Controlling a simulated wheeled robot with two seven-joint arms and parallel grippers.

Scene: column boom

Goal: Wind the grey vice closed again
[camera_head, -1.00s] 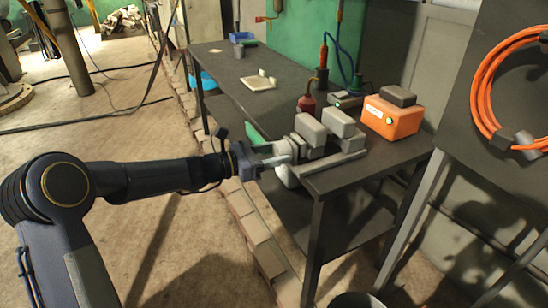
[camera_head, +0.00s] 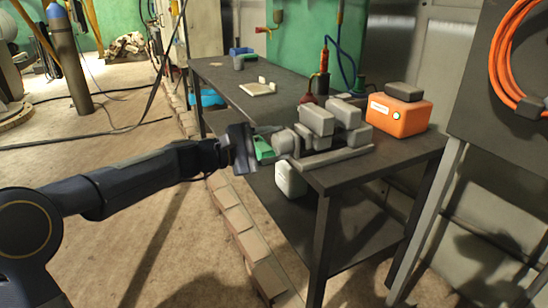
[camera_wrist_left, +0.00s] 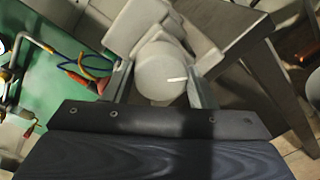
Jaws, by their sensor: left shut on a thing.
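The grey vice (camera_head: 318,122) stands at the front corner of the dark workbench, its two blocky jaws side by side with a narrow gap between them. A round grey knob (camera_head: 284,141) sits on its left end. My left gripper (camera_head: 272,147) reaches it from the left and is shut on this knob. In the left wrist view the knob (camera_wrist_left: 158,68) lies between the two fingers of my left gripper (camera_wrist_left: 160,88), and its face shows a short white mark pointing right. My right gripper is not in view.
An orange box (camera_head: 398,115) with a grey top is right of the vice on the workbench (camera_head: 290,95). A white container (camera_head: 290,180) is below the bench top.

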